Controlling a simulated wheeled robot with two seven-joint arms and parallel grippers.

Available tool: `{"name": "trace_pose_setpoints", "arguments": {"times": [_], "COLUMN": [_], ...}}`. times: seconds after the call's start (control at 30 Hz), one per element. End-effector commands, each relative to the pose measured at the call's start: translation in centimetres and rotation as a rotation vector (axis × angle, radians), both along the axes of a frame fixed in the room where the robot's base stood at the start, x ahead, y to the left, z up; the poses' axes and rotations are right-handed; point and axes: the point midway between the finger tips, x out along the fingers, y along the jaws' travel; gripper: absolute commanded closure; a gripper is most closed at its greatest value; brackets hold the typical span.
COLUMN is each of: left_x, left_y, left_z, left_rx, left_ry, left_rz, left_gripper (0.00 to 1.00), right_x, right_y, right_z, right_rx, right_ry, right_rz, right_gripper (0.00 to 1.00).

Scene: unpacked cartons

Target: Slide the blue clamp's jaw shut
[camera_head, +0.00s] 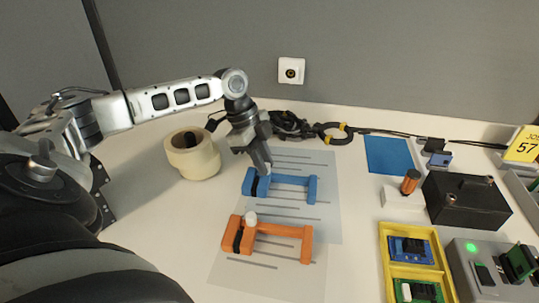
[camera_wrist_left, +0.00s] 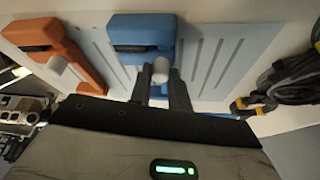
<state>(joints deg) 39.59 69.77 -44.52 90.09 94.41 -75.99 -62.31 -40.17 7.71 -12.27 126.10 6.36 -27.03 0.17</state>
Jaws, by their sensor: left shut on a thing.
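The blue clamp (camera_head: 290,180) lies on a grey lined mat (camera_head: 325,225). Its movable jaw with a dark band is at the left end of the bar, with a wide gap to the fixed end (camera_head: 312,190) at right. My left gripper (camera_head: 264,170) comes down over the movable jaw and hides its knob in the head view. In the left wrist view, its fingers (camera_wrist_left: 160,76) are shut on the pale knob (camera_wrist_left: 160,68) beside the blue clamp body (camera_wrist_left: 142,32). My right gripper is not in view.
An orange clamp (camera_head: 275,229) with a white knob lies in front of the blue one. A tape roll (camera_head: 197,160) stands to the left. Dark cables (camera_head: 290,125) run behind. A yellow tray (camera_head: 388,255) and a black box (camera_head: 467,203) are at right.

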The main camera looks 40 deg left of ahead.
Motion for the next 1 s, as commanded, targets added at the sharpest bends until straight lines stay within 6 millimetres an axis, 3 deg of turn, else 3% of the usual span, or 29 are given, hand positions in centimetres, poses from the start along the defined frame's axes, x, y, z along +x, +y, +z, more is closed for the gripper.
{"name": "trace_pose_setpoints", "arguments": {"times": [0.07, 0.1, 0.17, 0.57, 1.0], "left_x": [0.0, 0.0, 0.0, 0.0, -1.1], "left_y": [0.0, 0.0, 0.0, 0.4, 4.0], "left_z": [0.0, 0.0, 0.0, 1.0, 10.1], "left_rx": [0.001, 0.001, 0.001, 0.002, 0.003], "left_ry": [0.000, 0.000, 0.000, -0.003, -0.005], "left_rz": [0.001, 0.001, 0.001, 0.002, 0.002], "left_gripper": [1.00, 0.70, 0.59, 0.59, 0.59], "right_x": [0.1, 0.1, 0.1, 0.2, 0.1], "right_y": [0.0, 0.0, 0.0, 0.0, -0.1], "right_z": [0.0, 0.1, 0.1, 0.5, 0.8], "right_rx": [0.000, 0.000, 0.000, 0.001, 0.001], "right_ry": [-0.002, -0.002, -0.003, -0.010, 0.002], "right_rz": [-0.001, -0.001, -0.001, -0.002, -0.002], "right_gripper": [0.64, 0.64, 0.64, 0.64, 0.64]}}
